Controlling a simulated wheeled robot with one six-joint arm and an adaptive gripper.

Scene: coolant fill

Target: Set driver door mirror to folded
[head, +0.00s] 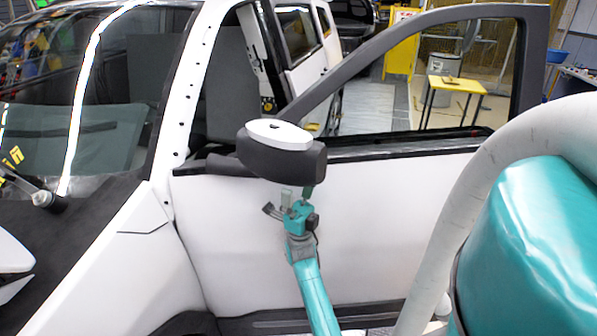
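The driver door mirror (285,155) has a dark grey housing with a white cap on top. It sticks out from the front corner of the white driver door (370,220), joined by a dark arm at its left. My gripper (290,198) is just below the mirror housing, at the end of my teal arm, in front of the door panel. Its fingertips are small and partly behind the mirror's lower edge. I cannot tell whether they touch the mirror, or whether they are open or shut. The mirror's glass side is hidden.
The door stands swung open, its dark window frame (535,60) reaching to the right. The white front fender (120,240) and windscreen (90,90) are at the left. A yellow table (458,85) stands beyond the window. My teal and pale arm parts fill the lower right.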

